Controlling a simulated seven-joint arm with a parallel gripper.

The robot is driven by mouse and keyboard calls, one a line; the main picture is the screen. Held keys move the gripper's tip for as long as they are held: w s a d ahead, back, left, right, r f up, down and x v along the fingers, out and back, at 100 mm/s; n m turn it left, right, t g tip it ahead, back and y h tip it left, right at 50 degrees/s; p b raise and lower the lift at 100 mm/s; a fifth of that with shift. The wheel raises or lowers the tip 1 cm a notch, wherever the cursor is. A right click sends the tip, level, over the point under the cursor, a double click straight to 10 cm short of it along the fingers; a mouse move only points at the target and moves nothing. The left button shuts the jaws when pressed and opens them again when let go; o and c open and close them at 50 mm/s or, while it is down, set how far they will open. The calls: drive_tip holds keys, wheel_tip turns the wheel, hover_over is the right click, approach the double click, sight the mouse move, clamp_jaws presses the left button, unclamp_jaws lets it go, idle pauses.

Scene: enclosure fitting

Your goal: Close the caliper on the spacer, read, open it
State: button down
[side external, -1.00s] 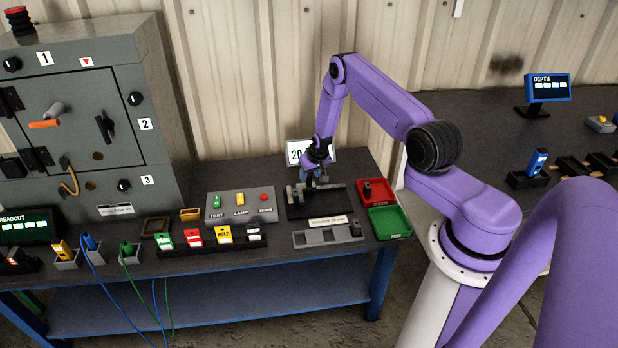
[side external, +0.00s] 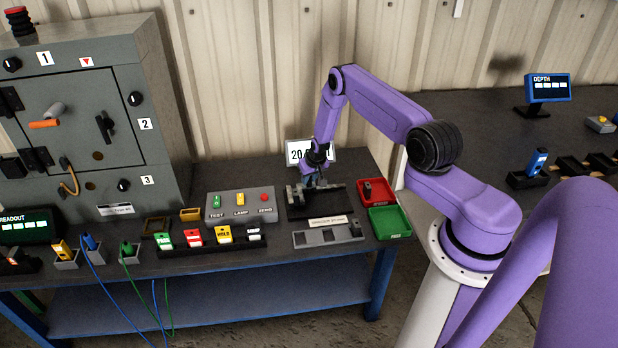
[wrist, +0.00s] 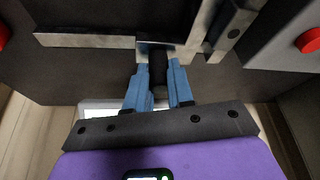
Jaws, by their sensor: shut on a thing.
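The caliper (side external: 300,194) lies on a black stand (side external: 333,206) on the bench. In the wrist view its pale metal beam (wrist: 85,41) runs across, with the jaws (wrist: 232,32) at upper right. My gripper (side external: 312,184) is low over the caliper. In the wrist view its blue fingers (wrist: 159,82) are shut on a dark round knob (wrist: 158,68) on the caliper's slider. I cannot make out the spacer between the jaws. A white display (side external: 297,154) behind reads "20" at its start; my wrist hides the rest.
A red tray (side external: 384,185) with a small dark part and a green tray (side external: 390,222) stand right of the caliper. A button box (side external: 240,205) stands left. A slotted grey holder (side external: 300,239) lies in front. A grey cabinet (side external: 75,110) fills the far left.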

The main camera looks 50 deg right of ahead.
drive_tip(key=shift+s+d, duration=1.25)
drive_tip(key=c, duration=1)
unclamp_jaws()
drive_tip(key=shift+d, duration=0.1)
drive_tip(key=shift+r, duration=0.15)
drive_tip(key=shift+s+a+r, duration=0.1)
drive_tip(key=shift+a+r, duration=0.1)
drive_tip(key=shift+r, duration=0.1)
drive_tip(key=v, duration=1.6)
drive_tip(key=shift+s+r, duration=0.2)
drive_tip(key=shift+r, duration=0.05)
drive_tip(key=shift+a, duration=0.15)
